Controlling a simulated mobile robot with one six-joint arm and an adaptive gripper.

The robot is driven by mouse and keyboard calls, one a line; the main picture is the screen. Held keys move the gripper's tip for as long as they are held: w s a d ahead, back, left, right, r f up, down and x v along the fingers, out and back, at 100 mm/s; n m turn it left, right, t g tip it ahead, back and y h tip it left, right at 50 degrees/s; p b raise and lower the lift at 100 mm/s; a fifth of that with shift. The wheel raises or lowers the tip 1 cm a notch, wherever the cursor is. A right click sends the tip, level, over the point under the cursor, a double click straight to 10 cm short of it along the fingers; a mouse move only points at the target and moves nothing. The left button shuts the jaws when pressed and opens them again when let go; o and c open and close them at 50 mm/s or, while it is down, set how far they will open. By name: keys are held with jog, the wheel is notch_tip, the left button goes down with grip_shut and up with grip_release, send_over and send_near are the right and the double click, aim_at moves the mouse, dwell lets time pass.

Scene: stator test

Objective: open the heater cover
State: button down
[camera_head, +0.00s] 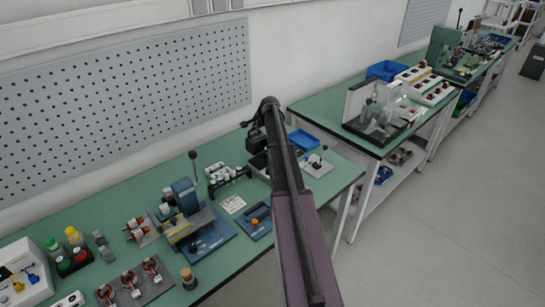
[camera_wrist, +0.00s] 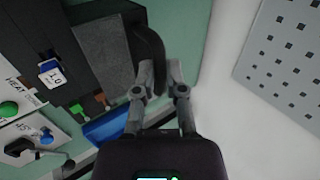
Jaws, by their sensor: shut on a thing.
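The heater is a dark box that shows in the wrist view at the left, with a panel (camera_wrist: 18,92) marked "HEAT". Its dark grey cover (camera_wrist: 105,60) has a black curved handle (camera_wrist: 150,52) along the right side. My gripper (camera_wrist: 160,72) is shut on this handle, with one finger on each side of its lower end. In the head view the heater (camera_head: 258,162) is at the back right of the near bench, mostly hidden behind my arm. The gripper's fingers are hard to make out there. I cannot tell how far the cover is tilted.
A blue tray (camera_head: 304,139) stands right of the heater, and also shows in the wrist view (camera_wrist: 108,124). A perforated wall panel (camera_head: 120,95) is behind the bench.

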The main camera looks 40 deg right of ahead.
jog(key=shift+w+f, duration=0.25)
jog(key=shift+w, duration=0.25)
jog(key=c, duration=0.8)
grip_release()
jog(key=shift+r, duration=0.1)
notch_tip(320, 180, up, 6)
jog(key=p, duration=0.5)
jog(key=shift+s+p, duration=0.1)
jog(key=shift+p, duration=0.2)
